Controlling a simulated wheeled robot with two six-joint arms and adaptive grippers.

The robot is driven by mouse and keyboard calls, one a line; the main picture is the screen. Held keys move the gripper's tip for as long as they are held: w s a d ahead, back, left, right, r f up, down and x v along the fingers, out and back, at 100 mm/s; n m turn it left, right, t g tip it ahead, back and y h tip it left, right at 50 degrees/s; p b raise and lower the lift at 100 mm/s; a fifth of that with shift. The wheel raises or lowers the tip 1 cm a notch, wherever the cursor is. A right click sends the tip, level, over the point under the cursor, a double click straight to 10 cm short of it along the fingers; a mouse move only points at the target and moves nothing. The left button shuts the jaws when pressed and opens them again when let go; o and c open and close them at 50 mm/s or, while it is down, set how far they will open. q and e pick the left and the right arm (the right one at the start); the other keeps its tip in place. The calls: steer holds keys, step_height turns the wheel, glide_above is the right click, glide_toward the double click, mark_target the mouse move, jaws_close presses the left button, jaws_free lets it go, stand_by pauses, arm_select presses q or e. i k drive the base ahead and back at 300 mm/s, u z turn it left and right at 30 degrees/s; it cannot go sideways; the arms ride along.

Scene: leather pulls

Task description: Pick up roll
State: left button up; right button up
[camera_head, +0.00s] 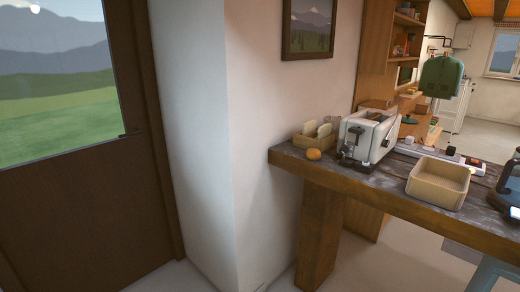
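A small round orange-brown item (313,154), which looks like the roll, lies on the dark counter top (292,162) near its left end. It sits in front of a wooden holder (315,139) with pale slices in it, and left of a white toaster (369,135). Neither of my grippers shows in the head view.
An empty tan bin (438,183) stands on the counter to the right. A dark object (511,183) is cut off at the right edge. A white wall corner (205,150) and a brown glazed door (95,205) fill the left. Floor shows below the counter.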

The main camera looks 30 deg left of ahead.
mark_target(312, 154)
steer(key=u, duration=0.2)
steer(key=i, duration=1.25)
steer(key=z, duration=0.8)
